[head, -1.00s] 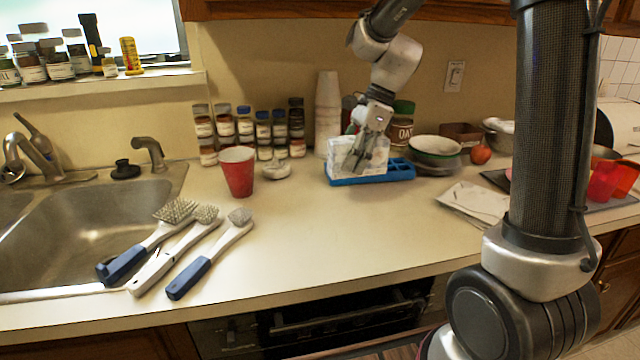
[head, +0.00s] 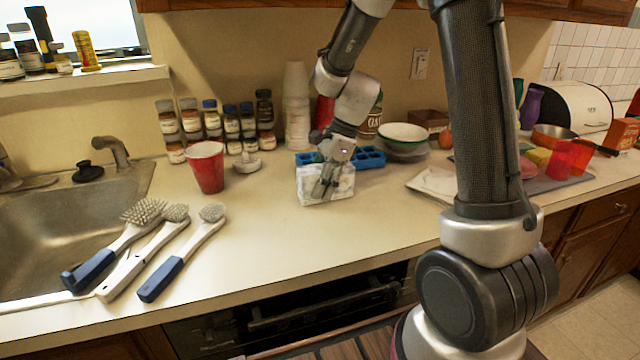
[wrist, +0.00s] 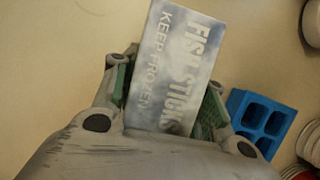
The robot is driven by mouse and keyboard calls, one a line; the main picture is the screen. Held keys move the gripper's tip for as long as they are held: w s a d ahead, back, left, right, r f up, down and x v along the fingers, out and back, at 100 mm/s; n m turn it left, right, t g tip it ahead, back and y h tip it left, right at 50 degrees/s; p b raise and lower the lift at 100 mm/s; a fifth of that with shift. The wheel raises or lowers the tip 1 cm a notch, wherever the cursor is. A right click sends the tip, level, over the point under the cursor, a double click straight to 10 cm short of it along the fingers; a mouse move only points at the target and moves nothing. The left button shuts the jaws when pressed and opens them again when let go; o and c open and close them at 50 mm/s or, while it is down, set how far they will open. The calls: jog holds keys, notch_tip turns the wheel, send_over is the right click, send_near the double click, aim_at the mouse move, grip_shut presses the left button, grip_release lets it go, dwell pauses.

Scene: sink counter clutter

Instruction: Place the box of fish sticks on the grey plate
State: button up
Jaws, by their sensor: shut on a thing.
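The box of fish sticks (head: 311,187) is white and pale blue. My gripper (head: 332,172) is shut on it from above, in front of the blue ice tray. In the wrist view the box (wrist: 172,62) shows its "FISH STICKS" and "KEEP FROZEN" print between the green finger pads. I cannot tell in the head view whether its bottom touches the counter.
The blue tray (head: 371,158) is close behind the box. A red cup (head: 206,168), spice jars and several brushes stand or lie to the left. A pale flat square (head: 433,184) lies to the right. The front middle counter is clear.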

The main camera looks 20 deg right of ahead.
jog(key=o, duration=1.4)
jog(key=shift+c, duration=0.2)
